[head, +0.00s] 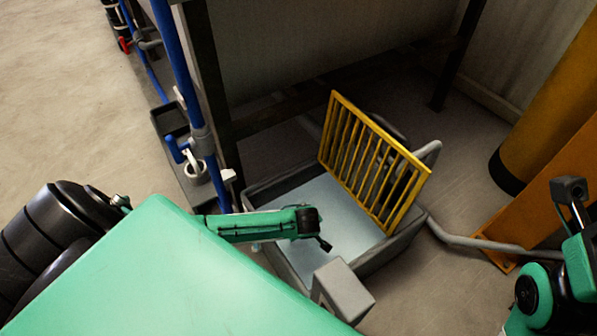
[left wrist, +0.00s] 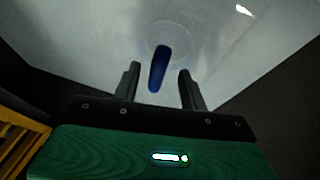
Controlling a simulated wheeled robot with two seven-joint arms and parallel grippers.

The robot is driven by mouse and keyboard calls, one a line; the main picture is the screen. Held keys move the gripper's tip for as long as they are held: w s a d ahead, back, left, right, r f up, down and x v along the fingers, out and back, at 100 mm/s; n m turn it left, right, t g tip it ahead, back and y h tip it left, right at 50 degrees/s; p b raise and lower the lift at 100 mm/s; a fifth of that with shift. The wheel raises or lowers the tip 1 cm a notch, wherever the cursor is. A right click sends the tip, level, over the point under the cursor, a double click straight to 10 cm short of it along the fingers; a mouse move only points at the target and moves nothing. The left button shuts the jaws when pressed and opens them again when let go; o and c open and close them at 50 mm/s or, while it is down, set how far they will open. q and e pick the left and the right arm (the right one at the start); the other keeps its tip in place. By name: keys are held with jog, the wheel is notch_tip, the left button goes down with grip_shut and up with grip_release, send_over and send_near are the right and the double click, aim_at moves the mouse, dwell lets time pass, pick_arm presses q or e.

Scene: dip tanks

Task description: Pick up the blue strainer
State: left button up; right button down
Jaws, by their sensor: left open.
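The blue strainer (left wrist: 159,68) shows in the left wrist view as a blue handle with a faint round outline around its far end, in the pale liquid. I cannot make it out in the head view. My left gripper (head: 325,244) hangs over the grey tub (head: 375,259). In the left wrist view my left gripper (left wrist: 158,88) is open, with the blue handle ahead of and between its fingers, not gripped. How far it is from the fingers I cannot tell. My right gripper (head: 569,190) is at the right edge of the head view, away from the tub; its jaws are unclear.
A yellow grate (head: 372,163) stands tilted at the tub's far right side; it also shows at lower left in the left wrist view (left wrist: 20,140). A large tank (head: 320,50) on dark legs stands behind. Blue pipes (head: 184,70) rise at the left. An orange post (head: 550,205) stands right.

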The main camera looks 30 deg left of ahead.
pick_arm(q)
jog(key=shift+a+b+x, duration=0.15)
jog(key=shift+b+x, duration=0.9)
jog(key=shift+x, duration=0.2)
jog(key=shift+a+b+x, duration=0.1)
jog(key=shift+b+x, duration=0.9)
jog(key=shift+x, duration=0.3)
jog(key=shift+w+r, duration=0.2)
jog(key=shift+c, duration=0.2)
grip_shut()
